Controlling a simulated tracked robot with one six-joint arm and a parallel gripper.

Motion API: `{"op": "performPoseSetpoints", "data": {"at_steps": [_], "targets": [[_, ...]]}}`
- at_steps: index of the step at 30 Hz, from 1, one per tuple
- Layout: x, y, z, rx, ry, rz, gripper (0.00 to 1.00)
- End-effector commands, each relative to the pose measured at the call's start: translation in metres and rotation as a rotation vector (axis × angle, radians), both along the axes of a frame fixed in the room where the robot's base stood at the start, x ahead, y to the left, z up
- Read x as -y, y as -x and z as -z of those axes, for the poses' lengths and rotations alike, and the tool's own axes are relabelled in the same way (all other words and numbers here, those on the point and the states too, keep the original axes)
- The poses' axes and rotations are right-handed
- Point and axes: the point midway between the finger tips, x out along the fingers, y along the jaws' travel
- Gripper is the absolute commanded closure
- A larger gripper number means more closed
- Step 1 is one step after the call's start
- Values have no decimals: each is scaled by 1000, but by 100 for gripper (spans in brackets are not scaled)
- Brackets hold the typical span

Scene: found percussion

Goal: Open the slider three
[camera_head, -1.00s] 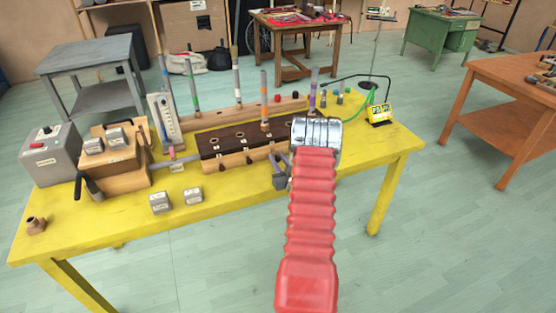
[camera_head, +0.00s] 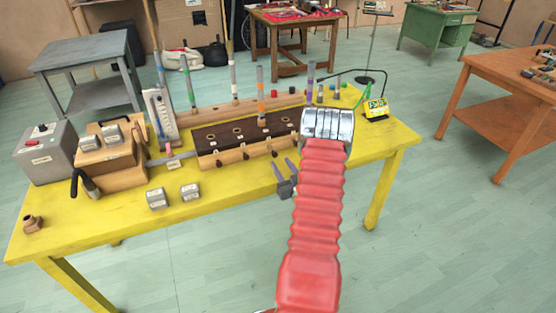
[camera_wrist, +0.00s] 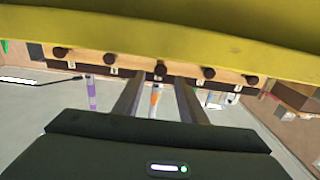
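The slider box (camera_head: 216,159) has a dark top with round holes and a pale wooden front, and stands on the yellow table. Small dark knobs line its front. In the wrist view the box front appears upside down with several knobs and small labels. The middle knob (camera_wrist: 160,69) lies between the lines of my two fingers; its label is too small to read surely. My gripper (camera_head: 284,166) is open and empty in front of the right part of the box. Its spread fingers also show in the wrist view (camera_wrist: 157,92), apart from the knobs.
Coloured upright tubes, including an orange-banded one (camera_head: 260,85), stand behind the box. A grey box (camera_head: 45,152), wooden blocks and two small grey blocks (camera_head: 157,198) are on the left. A yellow display (camera_head: 376,107) stands at the right.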

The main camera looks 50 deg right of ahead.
Motion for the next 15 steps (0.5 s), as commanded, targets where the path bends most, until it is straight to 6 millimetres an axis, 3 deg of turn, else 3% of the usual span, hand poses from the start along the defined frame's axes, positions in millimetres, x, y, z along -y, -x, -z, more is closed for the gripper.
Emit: {"op": "performPoseSetpoints", "data": {"at_steps": [9, 15], "targets": [[-26, 46, 0, 0, -2, 2, 62], [-34, 58, 0, 1, 1, 0, 62]]}}
